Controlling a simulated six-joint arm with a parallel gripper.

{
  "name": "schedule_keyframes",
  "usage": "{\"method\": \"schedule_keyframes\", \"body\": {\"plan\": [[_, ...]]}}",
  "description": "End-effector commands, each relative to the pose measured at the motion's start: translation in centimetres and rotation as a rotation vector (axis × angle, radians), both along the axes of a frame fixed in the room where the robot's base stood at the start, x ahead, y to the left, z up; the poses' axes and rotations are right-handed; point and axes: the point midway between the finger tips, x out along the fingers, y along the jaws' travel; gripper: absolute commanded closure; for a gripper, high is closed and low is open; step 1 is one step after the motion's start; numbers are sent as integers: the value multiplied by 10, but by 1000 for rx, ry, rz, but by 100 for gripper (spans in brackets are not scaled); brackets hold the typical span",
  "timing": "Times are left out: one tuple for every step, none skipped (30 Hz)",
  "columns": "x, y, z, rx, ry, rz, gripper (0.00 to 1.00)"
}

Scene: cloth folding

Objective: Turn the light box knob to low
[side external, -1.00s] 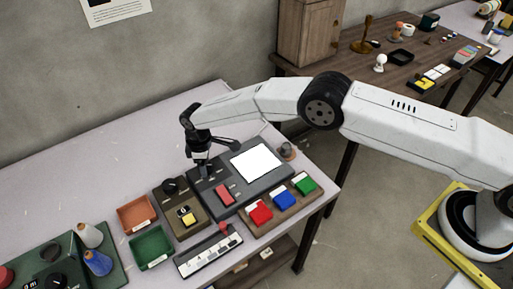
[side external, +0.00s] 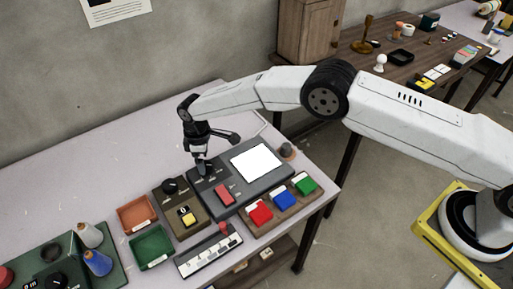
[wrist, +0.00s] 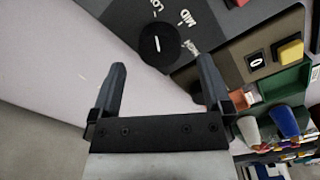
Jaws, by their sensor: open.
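The light box (side external: 252,193) is a dark grey box with a bright white panel (side external: 256,163) and a red switch (side external: 224,194). Its round black knob (wrist: 159,44) shows at the top middle of the wrist view, with a short white mark. Labels beside it read LO and MID, with a third partly visible; which label the mark points at is unclear. My gripper (wrist: 161,63) is open and empty, its fingertips apart on either side of the knob's near edge.
A brown box (side external: 181,207) with another black knob and a yellow switch stands close left. Orange (side external: 136,214) and green (side external: 152,247) trays lie further left. A rack (side external: 284,203) with red, blue and green blocks borders the light box's front.

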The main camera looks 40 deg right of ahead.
Motion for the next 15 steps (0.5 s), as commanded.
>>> {"method": "schedule_keyframes", "body": {"plan": [[0,0,7,0,-1,0,0],[1,0,11,1,-2,0,0],[1,0,16,0,-1,0,0],[0,0,20,0,-1,1,0],[0,0,23,0,-1,1,0],[0,0,28,1,-2,1,0],[0,0,32,1,-2,1,0],[1,0,35,1,-2,1,0],[1,0,39,1,-2,1,0],[0,0,42,1,-2,1,0],[0,0,44,0,-1,1,0],[0,0,46,0,-1,1,0],[0,0,48,0,-1,1,0],[0,0,49,0,-1,1,0],[0,0,51,0,-1,1,0]]}}
